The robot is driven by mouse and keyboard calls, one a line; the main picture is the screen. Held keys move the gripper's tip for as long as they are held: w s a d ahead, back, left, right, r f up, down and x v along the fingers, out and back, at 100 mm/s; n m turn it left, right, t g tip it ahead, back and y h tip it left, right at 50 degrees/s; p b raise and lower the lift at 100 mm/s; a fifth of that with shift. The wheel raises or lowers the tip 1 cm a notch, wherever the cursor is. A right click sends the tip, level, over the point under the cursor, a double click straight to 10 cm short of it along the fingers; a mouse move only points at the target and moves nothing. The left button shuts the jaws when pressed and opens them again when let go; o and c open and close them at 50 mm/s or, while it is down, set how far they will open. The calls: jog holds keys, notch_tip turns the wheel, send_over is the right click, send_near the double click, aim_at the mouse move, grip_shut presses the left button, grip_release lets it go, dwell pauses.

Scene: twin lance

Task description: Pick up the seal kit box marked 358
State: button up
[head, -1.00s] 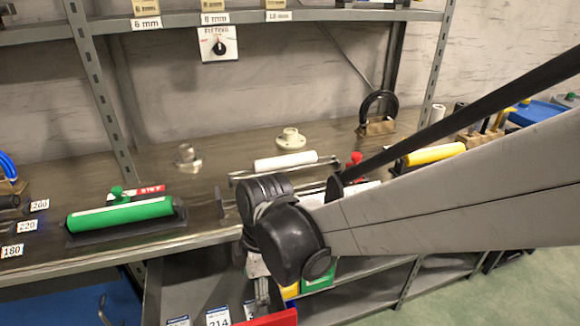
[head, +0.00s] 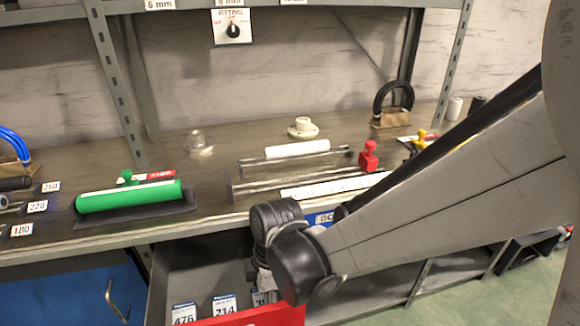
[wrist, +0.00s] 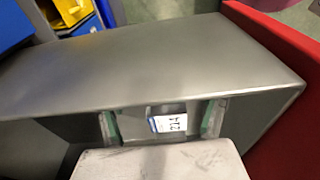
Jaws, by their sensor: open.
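Three boxes with white number labels stand in the open drawer with the red front (head: 262,316) in the head view. One reads 476 (head: 185,313), one reads 214 (head: 224,305). The third box (head: 258,298) is partly covered by my arm; its label seems to begin with 3, and the rest is hidden. In the wrist view my gripper (wrist: 162,122) is open, with its green-padded fingers apart inside the drawer. A small label (wrist: 168,123) shows between and beyond the fingers; its number is not clear. I cannot tell any contact.
The drawer's grey wall (wrist: 150,65) and red front (wrist: 272,75) bound the gripper in the wrist view. Above the drawer, the bench (head: 215,195) holds a green roller (head: 128,200), a white roller (head: 297,149) and a red-knobbed part (head: 369,157). A blue panel (head: 75,295) lies left.

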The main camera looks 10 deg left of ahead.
jog(key=shift+c, duration=0.5)
jog(key=c, duration=1.2)
jog(key=shift+o, duration=0.2)
